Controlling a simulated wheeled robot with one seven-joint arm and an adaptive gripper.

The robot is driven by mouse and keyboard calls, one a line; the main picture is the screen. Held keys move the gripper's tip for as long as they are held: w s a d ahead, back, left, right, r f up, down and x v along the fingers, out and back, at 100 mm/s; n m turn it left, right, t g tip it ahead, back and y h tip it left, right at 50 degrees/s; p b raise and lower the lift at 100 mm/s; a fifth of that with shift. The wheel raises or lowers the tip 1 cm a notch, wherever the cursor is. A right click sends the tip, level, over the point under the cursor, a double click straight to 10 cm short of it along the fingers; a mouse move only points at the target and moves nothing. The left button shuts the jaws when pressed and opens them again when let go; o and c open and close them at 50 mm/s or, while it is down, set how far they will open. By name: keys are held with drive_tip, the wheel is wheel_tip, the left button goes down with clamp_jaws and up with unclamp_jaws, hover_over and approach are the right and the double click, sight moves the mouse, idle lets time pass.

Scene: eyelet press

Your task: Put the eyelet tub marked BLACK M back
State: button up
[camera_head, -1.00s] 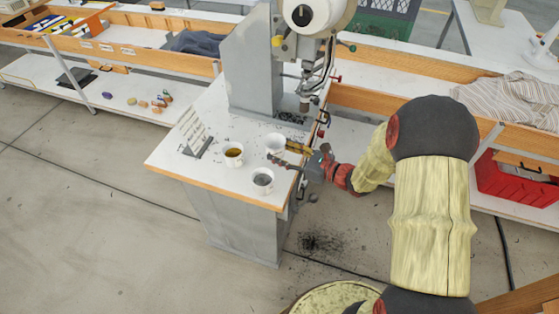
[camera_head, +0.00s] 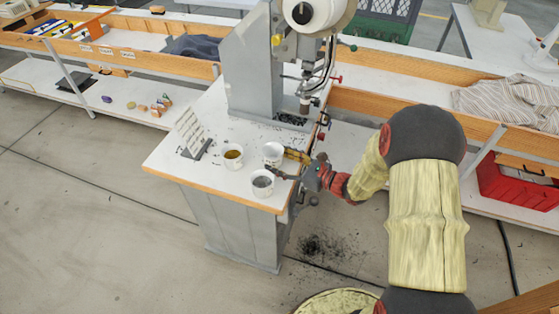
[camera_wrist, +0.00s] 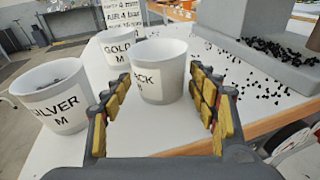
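The white tub marked "ACK" (camera_wrist: 160,75), the visible part of BLACK, stands upright on the press table; its visible inside looks white. It also shows in the head view (camera_head: 273,154). My gripper (camera_wrist: 164,82) is open, with a yellow-padded finger on either side of this tub and small gaps at both sides. In the head view my gripper (camera_head: 287,164) reaches in from the right. The SILVER M tub (camera_wrist: 55,105) with grey contents stands to the left, nearer. The GOLD M tub (camera_wrist: 116,55) stands behind, partly covered by the BLACK tub.
A text card stand (camera_head: 190,132) is at the table's left. The grey press (camera_head: 250,75) stands behind the tubs. Black eyelets (camera_wrist: 265,75) lie scattered by its base, and more on the floor (camera_head: 318,245). The table's wooden edge (camera_wrist: 225,138) runs close under my gripper.

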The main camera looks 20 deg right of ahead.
drive_tip(key=shift+o, duration=0.5)
drive_tip(key=shift+r, duration=0.1)
drive_tip(key=shift+s+d+r, duration=0.1)
drive_tip(key=shift+s+d, duration=0.05)
drive_tip(key=shift+d, duration=0.05)
drive_tip(key=p+v, duration=0.3)
drive_tip(key=v, duration=0.8)
drive_tip(key=s+a+r+n+g, duration=1)
drive_tip(key=s+a+n, duration=0.2)
drive_tip(key=a+n, duration=0.25)
drive_tip(key=s+d+r+n+t+h, duration=0.3)
drive_tip(key=s+d+r+n+h, duration=0.4)
drive_tip(key=r+n+h, duration=0.3)
drive_tip(key=s+r+n, duration=0.1)
drive_tip(key=n, duration=0.3)
drive_tip(key=shift+s+d, duration=0.3)
drive_tip(key=shift+r, duration=0.15)
drive_tip(key=shift+c, duration=0.3)
